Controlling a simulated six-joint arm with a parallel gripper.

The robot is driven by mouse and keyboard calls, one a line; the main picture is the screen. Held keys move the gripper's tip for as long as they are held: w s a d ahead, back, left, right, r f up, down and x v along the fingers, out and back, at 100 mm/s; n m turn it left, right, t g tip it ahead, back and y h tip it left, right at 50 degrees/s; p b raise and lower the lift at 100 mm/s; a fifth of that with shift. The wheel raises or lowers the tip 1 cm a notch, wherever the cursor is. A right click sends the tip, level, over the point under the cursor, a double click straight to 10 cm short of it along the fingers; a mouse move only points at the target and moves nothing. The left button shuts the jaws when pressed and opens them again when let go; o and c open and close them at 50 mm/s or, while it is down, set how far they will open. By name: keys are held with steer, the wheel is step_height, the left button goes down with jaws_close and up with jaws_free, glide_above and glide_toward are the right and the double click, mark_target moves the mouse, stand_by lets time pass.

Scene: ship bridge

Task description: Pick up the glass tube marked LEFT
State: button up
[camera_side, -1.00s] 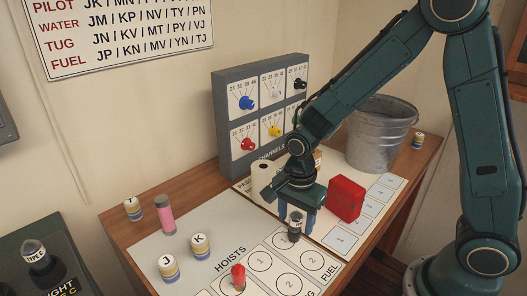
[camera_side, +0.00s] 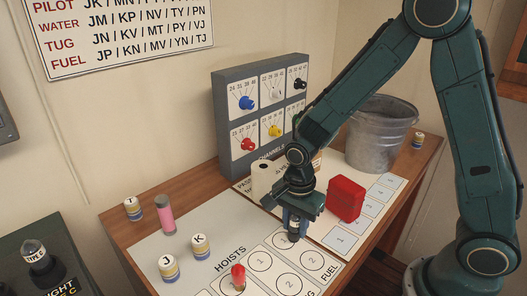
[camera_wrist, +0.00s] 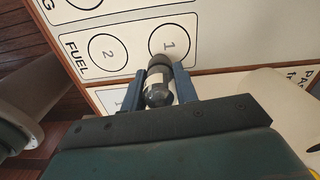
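A small tube (camera_wrist: 159,80) with a dark cap, pale middle and dark rounded end stands on the white card, at the circle marked 1 in the FUEL row. In the side view, only part of this tube (camera_side: 294,236) shows under my gripper (camera_side: 297,222). I cannot read any mark on it, nor confirm that it is glass. In the wrist view, the blue fingers of my gripper (camera_wrist: 160,88) are on both sides of the tube, very close to it. I cannot tell whether they press on it. No mark reading LEFT is legible.
A red box (camera_side: 345,199) stands close right of my gripper, and a white roll (camera_side: 261,181) to its left. A metal bucket (camera_side: 378,140) and a dial panel (camera_side: 262,112) stand behind. A pink tube (camera_side: 165,214), several lettered jars and a red piece (camera_side: 238,277) stand to the left.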

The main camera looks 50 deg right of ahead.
steer(key=shift+r, duration=0.1)
steer(key=shift+c, duration=0.3)
step_height(320, 180, up, 20)
stand_by(0.8)
stand_by(0.5)
